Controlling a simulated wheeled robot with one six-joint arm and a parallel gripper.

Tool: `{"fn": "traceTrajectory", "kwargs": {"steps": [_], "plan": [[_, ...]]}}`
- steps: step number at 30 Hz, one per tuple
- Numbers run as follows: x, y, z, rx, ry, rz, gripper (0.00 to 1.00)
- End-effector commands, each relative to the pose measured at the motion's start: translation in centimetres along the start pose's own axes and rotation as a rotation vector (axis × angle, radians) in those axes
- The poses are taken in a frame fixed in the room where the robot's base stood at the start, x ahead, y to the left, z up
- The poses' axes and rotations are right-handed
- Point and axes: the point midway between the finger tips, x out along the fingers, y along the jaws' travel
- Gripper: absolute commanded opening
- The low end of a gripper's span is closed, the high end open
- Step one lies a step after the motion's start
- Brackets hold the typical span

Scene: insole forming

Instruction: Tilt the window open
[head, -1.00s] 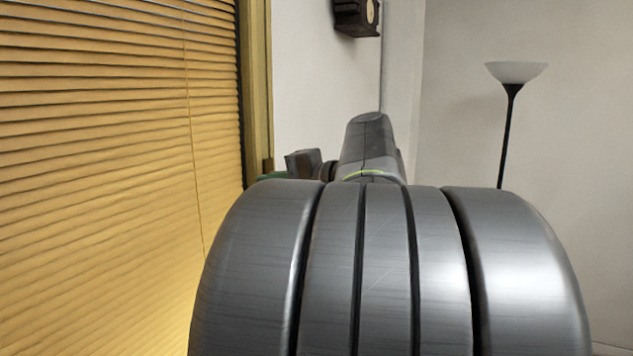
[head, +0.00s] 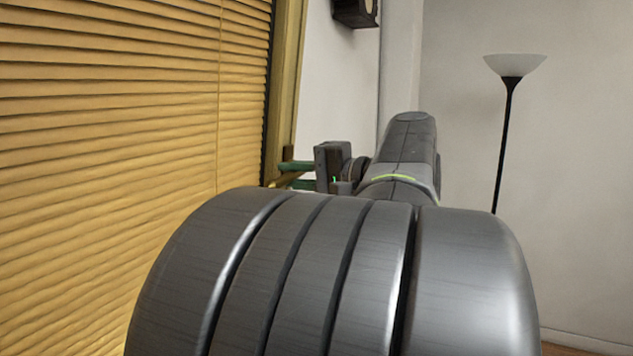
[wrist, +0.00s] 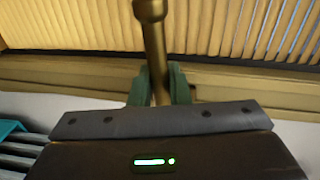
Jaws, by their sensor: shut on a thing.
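The window (head: 120,120), covered by yellow slatted blinds, fills the left of the head view. Its gold frame edge (head: 287,80) slants, with the top leaning to the right, into the room. My gripper (head: 297,174) is at this edge, its green fingers reaching left to the handle (head: 283,181). In the wrist view the brass-coloured handle (wrist: 154,40) runs down between my green gripper fingers (wrist: 160,88), which are shut on it. The handle's lower end is hidden behind the gripper body. The window's lower part is hidden by my arm.
A floor lamp (head: 507,110) with a white shade stands at the right. A dark clock-like box (head: 355,12) hangs on the back wall.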

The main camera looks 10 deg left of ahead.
Motion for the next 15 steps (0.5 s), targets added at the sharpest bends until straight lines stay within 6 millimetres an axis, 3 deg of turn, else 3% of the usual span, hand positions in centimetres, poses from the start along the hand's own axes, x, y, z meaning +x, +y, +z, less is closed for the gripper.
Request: {"fn": "traceTrajectory", "kwargs": {"steps": [1,15], "plan": [[-0.52,0.93,-0.10,0.006,0.005,-0.005,0.00],[-1.23,0.65,0.00,0.004,0.001,-0.032,0.00]]}}
